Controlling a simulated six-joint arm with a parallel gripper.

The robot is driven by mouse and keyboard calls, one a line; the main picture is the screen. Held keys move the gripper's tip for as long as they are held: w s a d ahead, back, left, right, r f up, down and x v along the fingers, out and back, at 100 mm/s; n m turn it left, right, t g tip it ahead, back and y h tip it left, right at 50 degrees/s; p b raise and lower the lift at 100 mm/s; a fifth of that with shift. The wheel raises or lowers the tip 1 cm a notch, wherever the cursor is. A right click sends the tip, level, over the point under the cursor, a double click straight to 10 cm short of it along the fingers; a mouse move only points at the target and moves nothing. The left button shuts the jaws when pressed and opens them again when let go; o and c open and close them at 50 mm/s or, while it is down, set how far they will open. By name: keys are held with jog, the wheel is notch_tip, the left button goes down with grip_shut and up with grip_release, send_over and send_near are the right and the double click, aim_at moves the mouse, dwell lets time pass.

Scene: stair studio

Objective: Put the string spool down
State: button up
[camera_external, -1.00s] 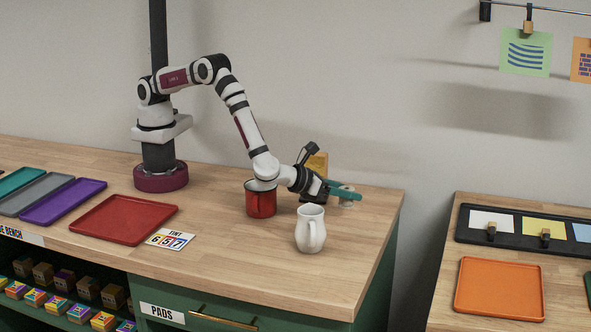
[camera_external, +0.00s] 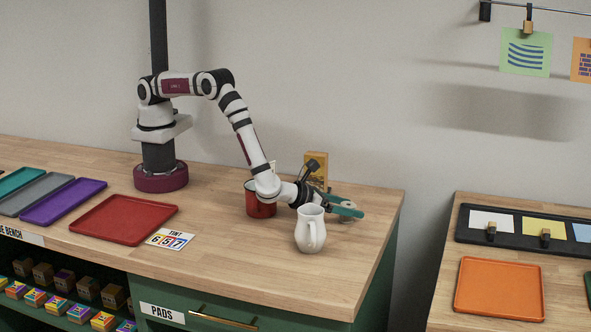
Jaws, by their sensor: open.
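My gripper (camera_external: 350,209), with teal fingers, is low over the right end of the wooden bench, behind the white jug. It is open. The string spool (camera_external: 348,219) is a small pale thing at the fingertips, and the fingers hide part of it. It appears to sit at bench level, but its contact with the wood is too small to make out. I cannot tell whether a finger still touches it.
A white jug (camera_external: 310,229) stands just in front of my gripper. A red mug (camera_external: 261,201) stands to the left under my forearm. A yellow-brown box (camera_external: 317,168) stands behind. The bench (camera_external: 372,225) is clear to the right, up to its edge.

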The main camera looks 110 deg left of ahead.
jog(key=shift+s+d+r, duration=0.1)
jog(key=shift+r, duration=0.1)
jog(key=v, duration=1.1)
jog(key=shift+s+d+r, duration=0.15)
jog(key=shift+s+d, duration=0.1)
jog(key=shift+s, duration=0.05)
